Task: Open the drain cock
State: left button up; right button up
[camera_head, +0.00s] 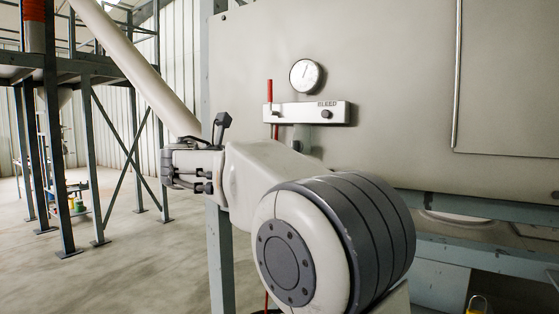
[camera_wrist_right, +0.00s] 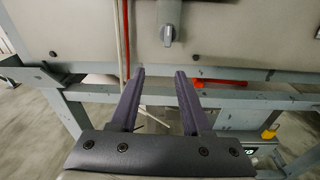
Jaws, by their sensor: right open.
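A red lever-like part (camera_wrist_right: 222,82) lies level under the lower edge of the grey vessel in the right wrist view, right of my fingertips. A grey knob (camera_wrist_right: 168,35) on a small plate hangs on the vessel wall above my fingers. I cannot tell for sure which of these is the drain cock. My right gripper (camera_wrist_right: 160,73) is open and empty, its two fingers pointing toward the frame rail below the knob, with no visible contact. In the head view my right arm covers much of the area below the panel. My left gripper is not in view.
A panel marked BLEED (camera_head: 337,113) and a round gauge (camera_head: 306,75) sit on the vessel wall (camera_head: 400,70). A red tube (camera_head: 269,95) passes beside the panel. A steel frame rail (camera_wrist_right: 70,95) crosses below. A yellow padlock (camera_wrist_right: 268,133) hangs lower right.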

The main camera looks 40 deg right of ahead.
aim_at(292, 147)
jog(key=shift+h, duration=0.6)
jog(key=p+x, duration=0.1)
jog(key=x, duration=0.2)
jog(key=r+x, duration=0.1)
jog(key=x, duration=0.3)
jog(key=s+r+p+x, duration=0.1)
jog(key=x, duration=0.3)
jog(key=shift+d+r+p, duration=0.2)
jog(key=shift+d+p, duration=0.05)
jog(key=shift+p, duration=0.1)
jog(key=shift+w+d, duration=0.15)
jog(key=shift+d, duration=0.15)
grip_shut()
jog(key=shift+f, duration=0.1)
